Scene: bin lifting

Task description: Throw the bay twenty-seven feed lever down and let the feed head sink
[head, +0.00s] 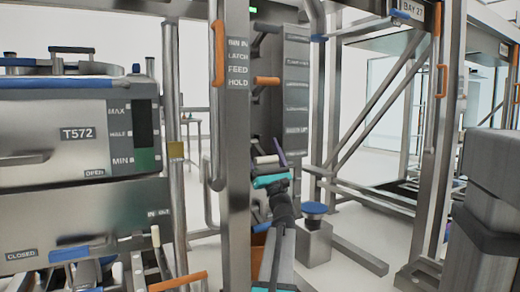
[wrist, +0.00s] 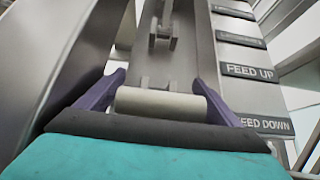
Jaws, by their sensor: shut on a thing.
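The feed lever shows as a pale cylindrical grip (wrist: 160,104) in the wrist view, in front of a grey slotted plate. My gripper (wrist: 160,78) has one purple finger at each end of the grip and is shut on it. Beside it are the labels FEED UP (wrist: 250,73) and FEED DOWN (wrist: 263,125); in the picture the grip lies between their heights, nearer FEED DOWN. In the head view the lever grip (head: 265,159) shows just above my gripper (head: 270,165), low on the labelled column. I cannot pick out the feed head.
A BAY 27 sign (head: 413,10) hangs at the upper right. An orange handle (head: 267,80) juts out above my gripper. A steel bin marked T572 (head: 50,105) stands at the left. A blue-topped stand (head: 315,230) is right of my arm. Steel posts flank the arm closely.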

